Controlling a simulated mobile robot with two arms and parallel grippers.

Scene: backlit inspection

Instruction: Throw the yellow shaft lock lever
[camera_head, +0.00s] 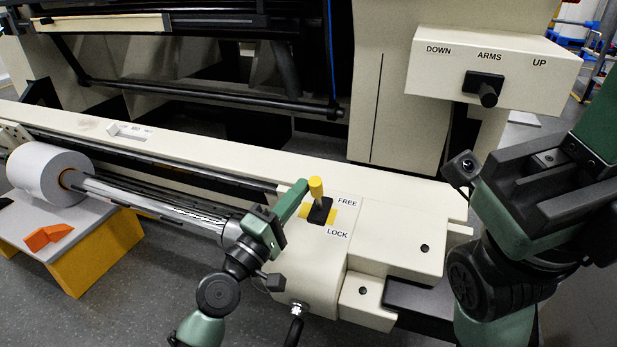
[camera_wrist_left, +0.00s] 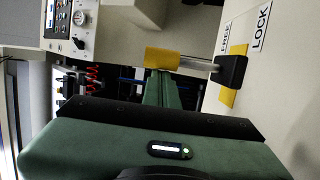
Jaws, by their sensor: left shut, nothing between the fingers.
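The yellow shaft lock lever (camera_head: 316,188) stands up from a black base on a yellow plate (camera_head: 333,215), between the FREE label (camera_head: 347,202) and the LOCK label (camera_head: 337,234). I cannot tell which label it leans to. My left gripper (camera_head: 297,194) is shut and empty, its green fingertips just left of the yellow knob. In the left wrist view the knob (camera_wrist_left: 163,57) appears at the fingertips (camera_wrist_left: 159,82); whether they touch is unclear. My right gripper (camera_head: 595,125) is partly seen at the right, away from the lever; its fingertips are not clear.
A white roll (camera_head: 38,172) on a steel shaft (camera_head: 150,203) rests over a grey-topped orange table (camera_head: 100,255) at left. A cream box with an ARMS switch (camera_head: 484,86) juts out upper right. A long cream beam (camera_head: 215,147) runs behind the lever.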

